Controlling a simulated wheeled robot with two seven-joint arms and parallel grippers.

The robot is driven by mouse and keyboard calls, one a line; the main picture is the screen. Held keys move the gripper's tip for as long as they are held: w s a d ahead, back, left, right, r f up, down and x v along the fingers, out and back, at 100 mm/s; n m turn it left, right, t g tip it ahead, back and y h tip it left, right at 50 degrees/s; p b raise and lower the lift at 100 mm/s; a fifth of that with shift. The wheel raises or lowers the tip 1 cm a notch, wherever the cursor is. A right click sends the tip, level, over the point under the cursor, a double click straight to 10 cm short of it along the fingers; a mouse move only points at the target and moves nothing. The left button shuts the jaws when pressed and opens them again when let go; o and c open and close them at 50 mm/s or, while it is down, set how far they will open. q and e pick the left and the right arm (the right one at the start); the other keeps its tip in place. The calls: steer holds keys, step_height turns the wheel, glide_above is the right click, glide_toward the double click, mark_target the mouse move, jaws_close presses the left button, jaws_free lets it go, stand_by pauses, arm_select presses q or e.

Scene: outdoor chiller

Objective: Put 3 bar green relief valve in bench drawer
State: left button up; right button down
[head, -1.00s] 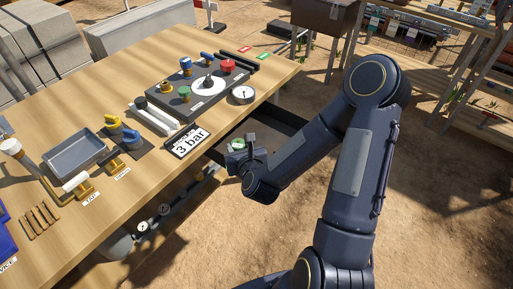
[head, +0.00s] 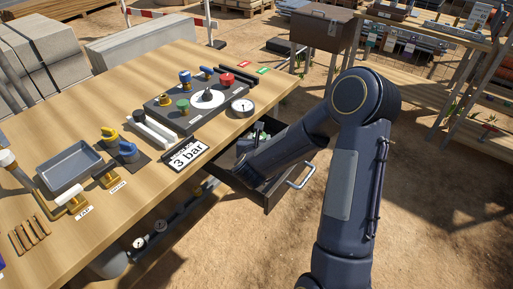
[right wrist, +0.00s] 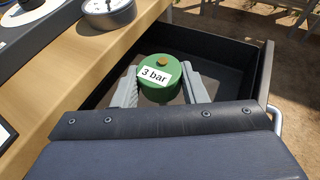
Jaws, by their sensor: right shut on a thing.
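The green relief valve (right wrist: 158,93) is a short green cylinder with a brass-coloured top and a white "3 bar" label. My right gripper (right wrist: 160,72) is shut on it, one grey finger on each side. The bench drawer (head: 270,201) is pulled open, and its dark wall also shows in the right wrist view (right wrist: 235,63). The valve is within the drawer's outline; I cannot tell whether it touches the floor. In the head view my right forearm crosses the drawer and mostly hides the gripper. My left gripper is not in view.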

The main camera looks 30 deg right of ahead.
steer(key=w+f, duration=0.1)
steer(key=w+d+f, duration=0.1)
steer(key=w+f, duration=0.2)
steer(key=f, duration=0.1)
steer(key=shift+w+d+f, duration=0.2)
steer(key=shift+d+f, duration=0.05)
steer(key=shift+d, duration=0.05)
steer(key=f, duration=0.3)
steer(key=shift+w+d+f+p, duration=0.1)
steer(key=shift+w+f+p, duration=0.15)
steer(key=shift+f+p, duration=0.05)
steer(key=shift+f, duration=0.15)
steer(key=c, duration=0.9)
jaws_free()
